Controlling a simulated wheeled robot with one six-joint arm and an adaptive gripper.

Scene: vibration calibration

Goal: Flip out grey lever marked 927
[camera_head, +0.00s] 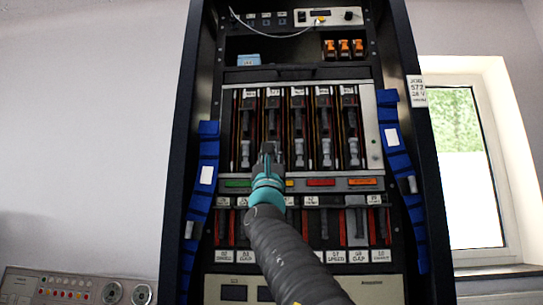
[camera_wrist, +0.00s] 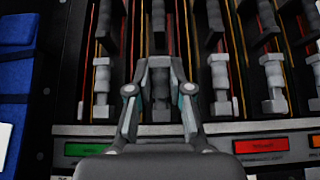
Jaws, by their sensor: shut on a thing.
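A row of several grey levers sits in the upper rack (camera_head: 300,83), among them the leftmost (camera_head: 245,152), middle (camera_head: 299,152) and rightmost (camera_head: 352,152). My gripper (camera_head: 269,148) is at the second lever from the left. In the wrist view my gripper (camera_wrist: 160,62) has its fingers on both sides of that grey lever (camera_wrist: 160,88), shut on it. The lever's lower end shows between the fingers. The number labels above the levers are too small to read, so I cannot tell which is 927.
Neighbouring levers (camera_wrist: 102,82) (camera_wrist: 220,80) stand close on both sides. Below are a green label (camera_head: 238,183), a red label (camera_head: 321,182) and a lower row of black and red handles. Blue strips (camera_head: 203,180) hang along both cabinet sides.

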